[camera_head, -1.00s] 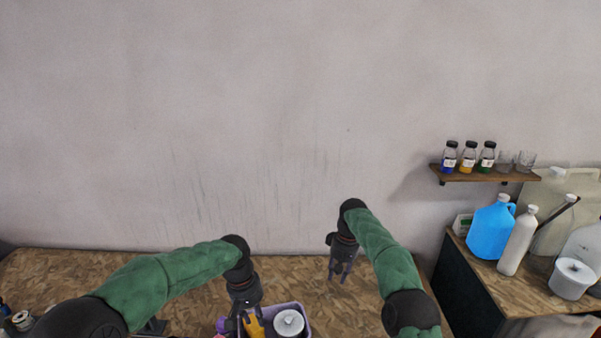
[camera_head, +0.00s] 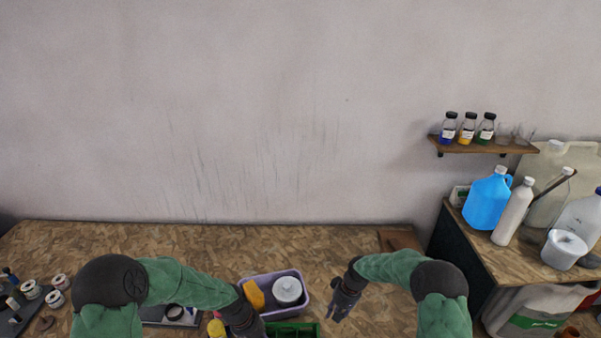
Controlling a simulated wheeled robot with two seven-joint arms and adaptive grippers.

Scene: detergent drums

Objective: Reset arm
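My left gripper (camera_head: 247,325) is low at the bottom middle, in front of a purple bin, with its fingers pointing down and mostly hidden. I cannot tell whether it is open. My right gripper (camera_head: 338,311) is to the right of the bin, above the wooden worktop (camera_head: 120,245). Its fingertips look apart, with nothing between them. The purple bin (camera_head: 304,303) holds a yellow bottle (camera_head: 254,295) and a white-lidded container (camera_head: 287,289).
A green crate (camera_head: 293,330) is at the bottom edge, near both grippers. Small jars and rolls (camera_head: 31,290) lie at the left. A side table at right carries a blue jug (camera_head: 487,202) and a white bottle (camera_head: 512,213). The worktop's back is clear.

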